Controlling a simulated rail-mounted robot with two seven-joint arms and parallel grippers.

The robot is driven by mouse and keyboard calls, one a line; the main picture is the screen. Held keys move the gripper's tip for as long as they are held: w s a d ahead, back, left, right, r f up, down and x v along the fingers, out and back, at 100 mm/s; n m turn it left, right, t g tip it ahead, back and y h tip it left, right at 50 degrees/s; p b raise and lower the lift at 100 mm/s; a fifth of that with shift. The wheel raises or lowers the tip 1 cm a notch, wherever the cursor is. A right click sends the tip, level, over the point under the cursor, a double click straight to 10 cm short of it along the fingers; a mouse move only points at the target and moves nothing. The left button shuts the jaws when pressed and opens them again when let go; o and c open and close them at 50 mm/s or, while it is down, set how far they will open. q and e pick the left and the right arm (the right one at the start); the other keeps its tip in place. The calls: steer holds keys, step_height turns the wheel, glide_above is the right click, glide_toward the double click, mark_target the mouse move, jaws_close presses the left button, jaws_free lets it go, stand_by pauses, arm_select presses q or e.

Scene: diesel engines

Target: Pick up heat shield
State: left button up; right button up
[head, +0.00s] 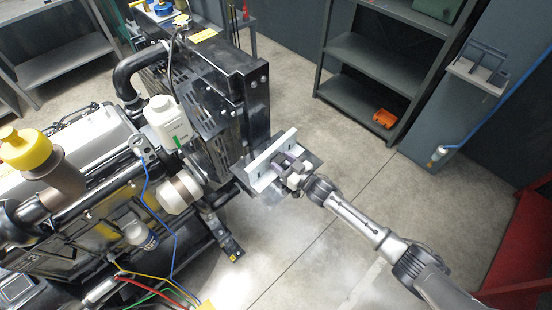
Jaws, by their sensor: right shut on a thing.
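The heat shield (268,154) looks like a pale upright strip, with a dark flat plate around and behind the jaws. It is in the middle of the head view, beside the front corner of the engine. My right gripper (289,170) is shut on it, with my arm reaching in from the lower right. The jaws partly cover the part. I cannot tell whether its left end touches the engine frame behind it. My left gripper is not in view.
The diesel engine (95,135) fills the left side, with a radiator frame (225,75), a white bottle (168,122) and loose coloured wires. A dark shelf (375,58) with an orange part (383,118) stands at upper right. The floor between is clear.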

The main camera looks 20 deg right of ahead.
steer(key=c, duration=0.6)
